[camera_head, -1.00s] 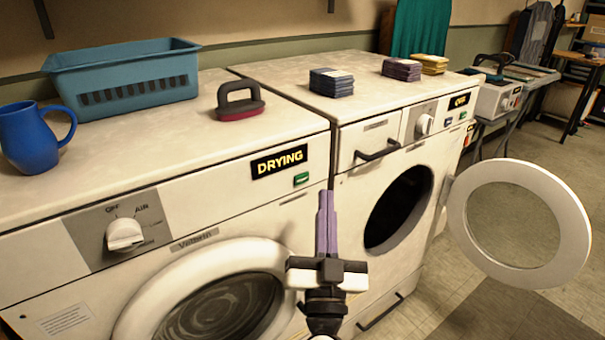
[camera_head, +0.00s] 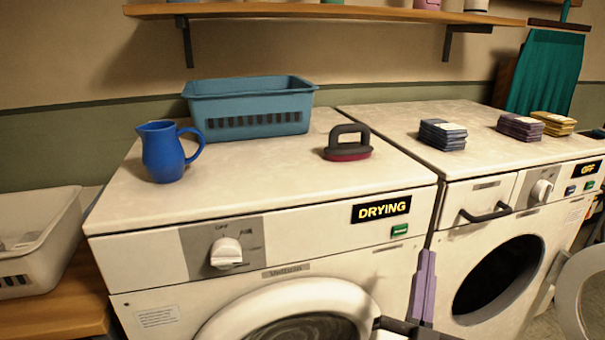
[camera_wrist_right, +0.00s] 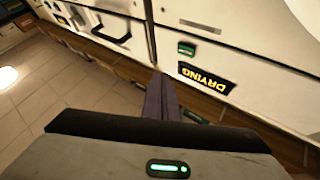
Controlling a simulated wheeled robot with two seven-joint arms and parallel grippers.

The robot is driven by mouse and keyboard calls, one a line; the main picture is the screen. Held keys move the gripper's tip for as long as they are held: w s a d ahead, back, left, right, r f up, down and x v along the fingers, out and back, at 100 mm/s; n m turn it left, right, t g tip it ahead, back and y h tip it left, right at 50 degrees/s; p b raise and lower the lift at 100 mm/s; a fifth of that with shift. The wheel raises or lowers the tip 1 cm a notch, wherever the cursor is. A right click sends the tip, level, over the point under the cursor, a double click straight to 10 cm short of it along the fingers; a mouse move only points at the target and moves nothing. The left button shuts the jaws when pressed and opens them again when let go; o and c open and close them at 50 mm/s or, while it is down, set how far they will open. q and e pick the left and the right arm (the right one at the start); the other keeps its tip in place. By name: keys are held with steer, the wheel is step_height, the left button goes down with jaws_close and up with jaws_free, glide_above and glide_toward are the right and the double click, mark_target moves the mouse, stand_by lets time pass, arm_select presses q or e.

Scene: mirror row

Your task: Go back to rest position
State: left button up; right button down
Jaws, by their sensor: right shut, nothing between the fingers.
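My right gripper (camera_head: 423,287) is in the head view at the lower right of centre, in front of the gap between the two machines. Its purple fingers point up and are shut together with nothing between them. In the right wrist view the closed fingers (camera_wrist_right: 162,98) show in front of the machine fronts. My left gripper is not in view. The left machine (camera_head: 125,262) has a lit DRYING sign (camera_head: 381,209) and a closed round door. The right machine (camera_head: 455,240) shows an OFF sign and its round door (camera_head: 585,290) stands open.
On the left machine stand a blue jug (camera_head: 163,152), a teal basket (camera_head: 250,105) and a dark-handled brush (camera_head: 348,147). Folded stacks (camera_head: 442,134) lie on the right machine. A white basket (camera_head: 35,240) is at the left. A shelf (camera_head: 330,12) hangs above.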

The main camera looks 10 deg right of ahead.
steer(key=s+a+f+n+g+y+p, duration=0.1)
steer(key=s+a+f+n+g+y, duration=0.15)
steer(key=a+f+n+y, duration=1.1)
steer(key=s+f+m+g+y, duration=0.1)
steer(key=s+f+g, duration=0.3)
steer(key=s+f, duration=0.3)
steer(key=s+f+m+g+y, duration=0.1)
steer(key=s+f+g, duration=0.4)
steer(key=s+f, duration=0.3)
step_height(320, 180, down, 5)
steer(key=shift+a+r, duration=0.15)
stand_by(4.8)
